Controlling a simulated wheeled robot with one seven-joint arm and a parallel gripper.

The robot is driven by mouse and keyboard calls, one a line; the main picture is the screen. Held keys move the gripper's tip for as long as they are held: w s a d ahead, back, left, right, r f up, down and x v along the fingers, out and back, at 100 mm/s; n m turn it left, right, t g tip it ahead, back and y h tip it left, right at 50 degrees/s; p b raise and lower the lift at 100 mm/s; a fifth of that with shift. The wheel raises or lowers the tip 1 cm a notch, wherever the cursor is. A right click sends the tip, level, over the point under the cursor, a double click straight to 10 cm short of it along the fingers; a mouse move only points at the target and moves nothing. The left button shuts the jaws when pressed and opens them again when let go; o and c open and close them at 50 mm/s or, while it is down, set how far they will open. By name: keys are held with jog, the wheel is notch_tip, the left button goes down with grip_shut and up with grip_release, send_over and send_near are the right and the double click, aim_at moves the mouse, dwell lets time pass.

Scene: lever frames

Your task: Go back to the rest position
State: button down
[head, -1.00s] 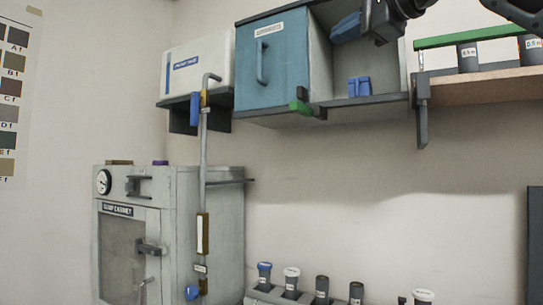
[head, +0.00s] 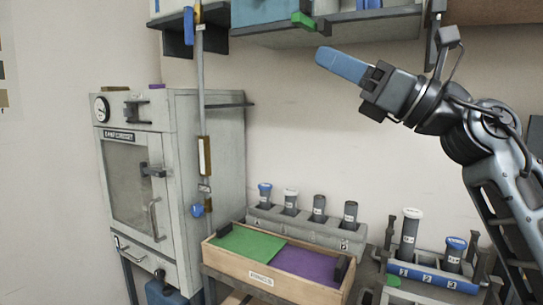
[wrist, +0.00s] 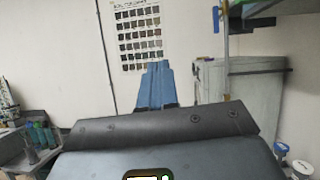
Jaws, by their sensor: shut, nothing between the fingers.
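My gripper (head: 326,56) is at the upper middle of the head view, at the end of my arm, which reaches in from the right. Its blue fingers are together and empty, pointing left in free air below the wall shelf and above the racks. In the wrist view the blue fingers (wrist: 155,88) are closed side by side, with the wall and a colour chart (wrist: 138,35) behind them. Nothing touches the fingers.
A grey cabinet (head: 133,185) with a gauge stands left. A wooden tray (head: 262,280) with green and purple halves sits low centre. A tube rack (head: 300,225) is behind it, a blue-fronted rack (head: 430,276) right. The shelf (head: 340,26) overhangs above.

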jog(key=s+d+f+n+t+h, duration=0.2)
jog(key=s+f+n+t+h, duration=0.35)
jog(key=f+n, duration=0.55)
jog(key=s+d+f+n+t+h, duration=0.2)
jog(key=s+f+n+t+h, duration=0.4)
jog(key=f+n, duration=0.5)
jog(key=s+d+f+n+t+h, duration=0.25)
jog(key=s+f+n+h, duration=0.4)
jog(key=n, duration=0.65)
jog(key=s+d+f+m+g+h, duration=0.1)
jog(key=s+d+f+m+g, duration=0.1)
jog(key=s, duration=0.7)
jog(key=s+d+f+m+g+h, duration=0.1)
jog(key=s+d+f+m+g, duration=0.1)
jog(key=s+f+m+g, duration=0.2)
jog(key=s+d+f+m+g+h, duration=0.1)
jog(key=s+d+f+m+g, duration=0.1)
jog(key=s+f+m, duration=0.4)
jog(key=s+f+g, duration=0.1)
jog(key=s+f, duration=0.3)
jog(key=s, duration=0.4)
jog(key=shift+s+m, duration=0.35)
jog(key=shift+m, duration=0.05)
jog(key=shift+f, duration=0.1)
